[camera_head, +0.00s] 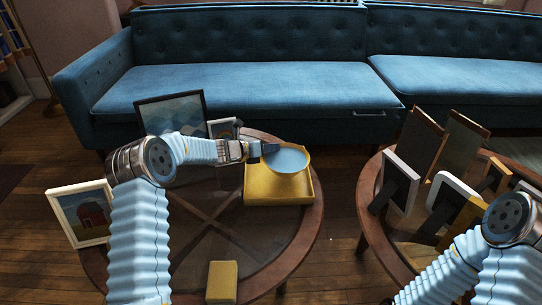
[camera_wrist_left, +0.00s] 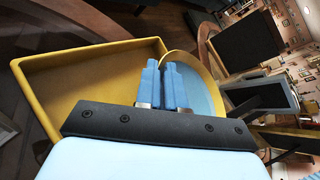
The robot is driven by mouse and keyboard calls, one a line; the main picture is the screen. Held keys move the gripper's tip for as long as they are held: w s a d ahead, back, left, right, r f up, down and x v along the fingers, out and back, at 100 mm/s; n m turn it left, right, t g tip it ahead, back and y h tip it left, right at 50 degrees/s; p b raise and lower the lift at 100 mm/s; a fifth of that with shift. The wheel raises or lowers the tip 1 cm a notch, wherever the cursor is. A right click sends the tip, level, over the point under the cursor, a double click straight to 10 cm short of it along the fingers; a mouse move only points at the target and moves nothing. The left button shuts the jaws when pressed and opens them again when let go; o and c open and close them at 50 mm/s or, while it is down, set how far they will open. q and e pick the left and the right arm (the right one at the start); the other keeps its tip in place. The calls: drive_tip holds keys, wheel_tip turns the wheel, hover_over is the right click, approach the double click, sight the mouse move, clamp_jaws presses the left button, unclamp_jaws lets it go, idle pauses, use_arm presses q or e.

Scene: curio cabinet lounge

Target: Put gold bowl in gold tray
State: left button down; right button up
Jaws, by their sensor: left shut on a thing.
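The gold bowl (camera_head: 287,162) has a gold rim and a pale blue inside. It is over the back right part of the gold tray (camera_head: 254,197), a square shallow tray on the left round table. My left gripper (camera_head: 268,149) is shut on the bowl's left rim. In the left wrist view the gripper (camera_wrist_left: 168,88) pinches the near rim of the bowl (camera_wrist_left: 216,92), which overlaps the right edge of the tray (camera_wrist_left: 75,75). Whether the bowl's base touches the tray is hidden. My right arm shows at the lower right, but its gripper is out of view.
A gold box (camera_head: 222,281) lies at the table's front. A barn picture (camera_head: 84,214) stands at the left, and a dark-framed picture (camera_head: 172,114) stands behind my left arm. A second round table (camera_head: 368,198) at the right holds several frames. A blue sofa (camera_head: 240,90) stands behind.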

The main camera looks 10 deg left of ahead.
sight(271, 155)
use_arm(q)
wheel_tip(271, 155, down, 3)
drive_tip(key=shift+w+f+b, duration=0.1)
drive_tip(key=shift+b, duration=0.2)
drive_tip(key=c, duration=1.7)
unclamp_jaws()
drive_tip(key=shift+f, duration=0.15)
drive_tip(key=o, duration=0.5)
drive_tip(key=shift+c, duration=0.2)
drive_tip(key=shift+a+r, duration=0.15)
drive_tip(key=shift+r, duration=0.1)
drive_tip(key=p+v, duration=0.1)
drive_tip(key=v, duration=1)
drive_tip(key=shift+s+a+r, duration=0.15)
drive_tip(key=shift+s, duration=0.2)
